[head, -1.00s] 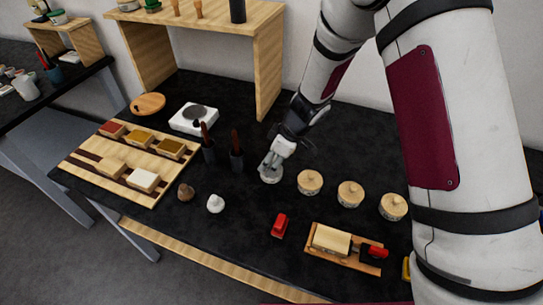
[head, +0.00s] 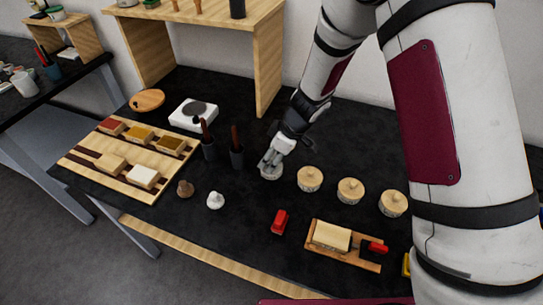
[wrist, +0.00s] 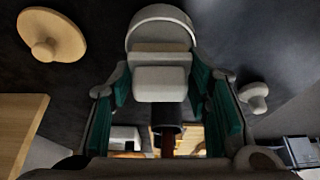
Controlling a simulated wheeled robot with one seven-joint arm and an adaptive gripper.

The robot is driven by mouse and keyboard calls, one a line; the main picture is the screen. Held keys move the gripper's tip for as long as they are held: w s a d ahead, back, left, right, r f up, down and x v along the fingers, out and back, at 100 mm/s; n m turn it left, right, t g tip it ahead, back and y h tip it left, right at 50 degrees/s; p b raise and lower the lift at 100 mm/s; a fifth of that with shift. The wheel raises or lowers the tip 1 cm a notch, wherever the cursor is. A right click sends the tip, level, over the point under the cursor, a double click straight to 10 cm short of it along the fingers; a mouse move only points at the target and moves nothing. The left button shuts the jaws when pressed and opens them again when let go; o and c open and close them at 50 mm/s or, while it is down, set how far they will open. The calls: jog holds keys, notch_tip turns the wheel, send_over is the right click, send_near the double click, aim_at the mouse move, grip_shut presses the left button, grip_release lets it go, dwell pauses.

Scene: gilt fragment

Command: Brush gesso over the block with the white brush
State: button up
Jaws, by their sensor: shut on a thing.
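My gripper (head: 268,163) is low over a small round pale pot (head: 271,174) on the black table. In the wrist view its teal-padded fingers (wrist: 160,95) are closed on a white, rounded piece (wrist: 160,83), which looks like the white brush. A beige strip (wrist: 160,58) at its far end meets the pot (wrist: 162,28); how deep it reaches is hidden. The cream block (head: 331,236) lies on a wooden board (head: 358,263) at the front right, apart from my gripper.
Lidded pots (head: 351,192) stand in a row right of my gripper. Dark holders (head: 237,159) with brown-handled tools stand close on its left. A red item (head: 280,221) and a white knobbed piece (head: 215,201) lie in front. A wooden rack (head: 95,165) is at the left.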

jog(key=shift+f, duration=0.5)
dwell(1.4)
jog(key=shift+r, duration=0.1)
jog(key=shift+r+p, duration=0.95)
jog(key=shift+r, duration=2.55)
